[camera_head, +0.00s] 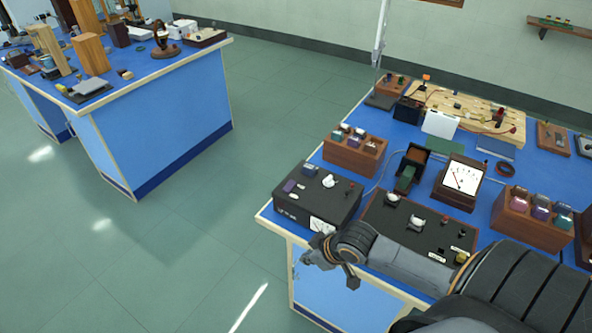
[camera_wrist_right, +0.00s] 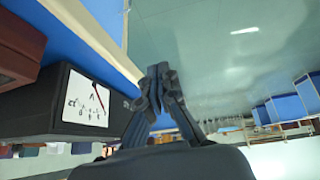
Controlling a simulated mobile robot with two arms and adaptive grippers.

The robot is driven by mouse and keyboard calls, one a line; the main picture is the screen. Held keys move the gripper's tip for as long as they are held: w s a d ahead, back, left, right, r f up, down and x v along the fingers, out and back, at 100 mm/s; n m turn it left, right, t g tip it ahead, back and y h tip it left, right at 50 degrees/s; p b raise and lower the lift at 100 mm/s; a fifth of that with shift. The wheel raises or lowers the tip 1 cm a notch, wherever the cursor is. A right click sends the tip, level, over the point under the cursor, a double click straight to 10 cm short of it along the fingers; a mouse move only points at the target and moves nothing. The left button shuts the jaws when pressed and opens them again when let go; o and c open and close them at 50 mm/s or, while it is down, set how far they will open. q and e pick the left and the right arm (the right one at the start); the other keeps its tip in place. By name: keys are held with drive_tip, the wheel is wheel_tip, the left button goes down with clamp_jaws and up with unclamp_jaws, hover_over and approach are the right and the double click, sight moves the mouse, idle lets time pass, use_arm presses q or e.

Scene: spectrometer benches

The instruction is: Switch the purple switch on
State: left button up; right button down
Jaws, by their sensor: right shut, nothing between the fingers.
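A black instrument box (camera_head: 318,205) sits at the near left corner of the right bench. A small purple switch (camera_head: 289,186) is on its top, left side; its lever position is too small to tell. My right gripper (camera_head: 318,256) is in front of the box's front face, near the bench edge, apart from the switch. The right wrist view shows its fingertips (camera_wrist_right: 160,78) together and empty. The box's white meter face (camera_wrist_right: 89,99) is beside them, and the purple switch is not seen there. My left gripper is not in view.
A second black panel (camera_head: 408,226) with knobs lies right of the box, partly behind my right arm. A wooden rack (camera_head: 352,161) and a meter (camera_head: 462,181) stand farther back. Another blue bench (camera_head: 165,105) stands left across open floor.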

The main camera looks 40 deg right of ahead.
wheel_tip(320, 180, up, 7)
drive_tip(key=n, duration=0.1)
drive_tip(key=w+d+r+t, duration=0.2)
drive_tip(key=w+d+r, duration=0.8)
drive_tip(key=w+r, duration=0.1)
drive_tip(key=shift+d+r+t+y+p, duration=0.15)
drive_tip(key=shift+r+t+y+p, duration=0.25)
drive_tip(key=shift+r, duration=0.25)
drive_tip(key=shift+w, duration=0.15)
drive_tip(key=p, duration=0.2)
hover_over(289, 181)
drive_tip(key=s, duration=0.3)
wheel_tip(289, 181, down, 7)
drive_tip(key=shift+w+r, duration=0.1)
drive_tip(key=shift+r, duration=0.05)
wheel_tip(289, 181, down, 3)
drive_tip(key=shift+d+r+p, duration=0.15)
drive_tip(key=shift+p, duration=0.25)
drive_tip(key=shift+d+f, duration=0.15)
drive_tip(key=shift+f, duration=0.6)
drive_tip(key=shift+f, duration=0.15)
